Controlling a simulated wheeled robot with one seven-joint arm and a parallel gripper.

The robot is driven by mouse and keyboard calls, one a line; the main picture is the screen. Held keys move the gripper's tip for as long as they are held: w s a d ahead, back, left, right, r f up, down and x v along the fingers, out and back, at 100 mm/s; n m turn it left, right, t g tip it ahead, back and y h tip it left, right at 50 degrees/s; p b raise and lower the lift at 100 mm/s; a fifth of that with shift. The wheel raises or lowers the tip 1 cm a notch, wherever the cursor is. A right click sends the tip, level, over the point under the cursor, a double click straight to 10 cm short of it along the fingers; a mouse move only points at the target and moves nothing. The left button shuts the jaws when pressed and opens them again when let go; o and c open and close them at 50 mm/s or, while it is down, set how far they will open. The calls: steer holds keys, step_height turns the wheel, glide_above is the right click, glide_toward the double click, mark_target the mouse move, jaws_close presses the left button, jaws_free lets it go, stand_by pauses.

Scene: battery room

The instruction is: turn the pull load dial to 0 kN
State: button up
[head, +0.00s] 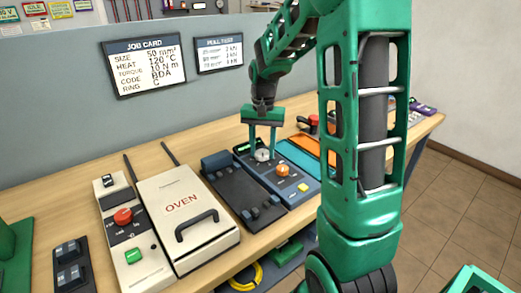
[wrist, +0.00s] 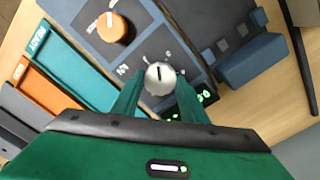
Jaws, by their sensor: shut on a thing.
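The pull load dial (wrist: 160,76) is a round silver knob with a dark pointer line, on a dark blue-grey panel (head: 296,198). In the wrist view it sits between the fingertips of my gripper (wrist: 158,84), which is shut on it. In the head view the dial (head: 263,155) shows between the two green fingers of my gripper (head: 263,154), which point straight down. The marks around the dial are too small and tilted to read surely. A display with green digits (wrist: 207,95) beside the dial is partly hidden by a finger.
An orange knob (head: 283,170) and a yellow button (head: 304,188) are on the same panel. A teal tray (head: 299,157) lies to its right. A dark device (head: 240,190) and a white oven (head: 183,218) stand to its left. A job card (head: 143,65) and pull test card (head: 219,55) hang behind.

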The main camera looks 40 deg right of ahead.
steer(key=n, duration=0.4)
steer(key=shift+w+n, duration=0.1)
steer(key=shift+n, duration=0.2)
steer(key=n, duration=0.3)
steer(key=shift+r+n, duration=0.1)
steer(key=shift+n, duration=0.3)
steer(key=n, duration=1.5)
steer(key=shift+w, duration=0.1)
steer(key=n, duration=0.3)
steer(key=shift+n, duration=2.1)
